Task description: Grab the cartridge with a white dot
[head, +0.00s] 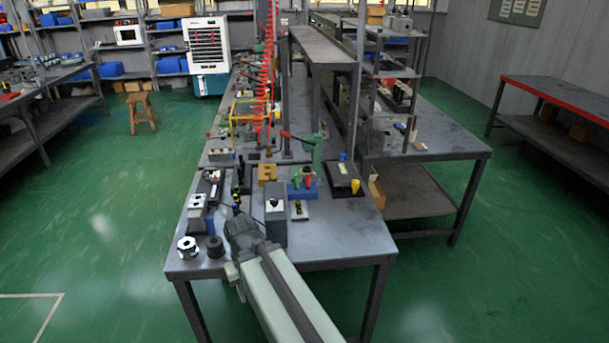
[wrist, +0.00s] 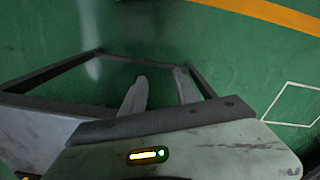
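Several small cartridge-like pieces stand in a blue holder (head: 301,194) on the workbench in the head view, among them a green one (head: 296,181) and a red one (head: 308,181). A small dark and yellow piece (head: 299,207) stands on a light plate just in front. I cannot make out a white dot on any of them. My gripper (wrist: 160,90) shows in the wrist view with its two fingers apart and nothing between them. Beyond them are green floor and a dark frame. In the head view my arm reaches over the bench's front; its fingers cannot be made out.
Grey blocks with light tops (head: 275,205) (head: 197,200), a silver hex part (head: 187,246) and a black cylinder (head: 215,246) stand near the arm. A yellow-topped piece (head: 355,186) is at the right. The bench's front right (head: 345,235) is clear.

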